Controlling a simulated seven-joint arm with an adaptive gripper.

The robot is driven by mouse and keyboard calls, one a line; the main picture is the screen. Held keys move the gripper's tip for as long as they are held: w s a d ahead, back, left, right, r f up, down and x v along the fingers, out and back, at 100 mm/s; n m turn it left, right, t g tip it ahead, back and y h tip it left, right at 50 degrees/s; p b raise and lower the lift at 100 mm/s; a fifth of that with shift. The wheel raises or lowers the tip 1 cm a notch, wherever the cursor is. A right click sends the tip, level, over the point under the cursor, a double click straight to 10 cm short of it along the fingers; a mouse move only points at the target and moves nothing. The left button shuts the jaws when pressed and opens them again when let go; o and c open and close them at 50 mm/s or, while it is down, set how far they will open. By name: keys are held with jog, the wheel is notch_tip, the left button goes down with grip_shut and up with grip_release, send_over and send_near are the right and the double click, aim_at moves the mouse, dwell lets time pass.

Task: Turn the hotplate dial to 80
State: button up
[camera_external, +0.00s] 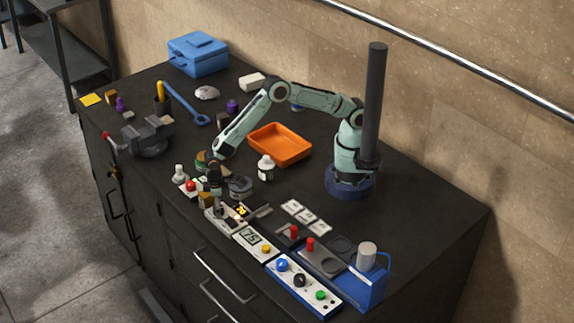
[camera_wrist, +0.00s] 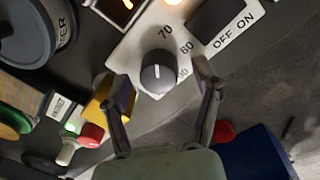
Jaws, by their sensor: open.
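The hotplate dial (camera_wrist: 158,75) is a dark round knob with a short pale mark, on a white panel (camera_wrist: 128,52) printed with 70, 80 and a partly covered number. I cannot tell exactly which number the mark points at. My gripper (camera_wrist: 161,78) is open, with one finger on each side of the dial; I cannot tell whether they touch it. In the external view, my gripper (camera_external: 214,189) points down over the hotplate panel (camera_external: 222,222), hiding the dial. A small display with orange digits (camera_external: 241,211) glows beside it.
A dark ON/OFF switch (camera_wrist: 215,20) is near the right finger. A yellow block (camera_wrist: 108,102) and red button (camera_wrist: 91,136) lie left of the left finger. A panel reading 75 (camera_external: 250,236) and a blue-edged control box (camera_external: 302,286) stand to the right.

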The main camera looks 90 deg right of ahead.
jog(key=c, duration=1.2)
jog(key=shift+o, duration=0.2)
jog(key=m, duration=0.5)
jog(key=shift+m, duration=0.4)
jog(key=m, duration=0.6)
jog(key=shift+g, duration=0.3)
jog(key=o, duration=1.2)
jog(key=shift+c, duration=0.2)
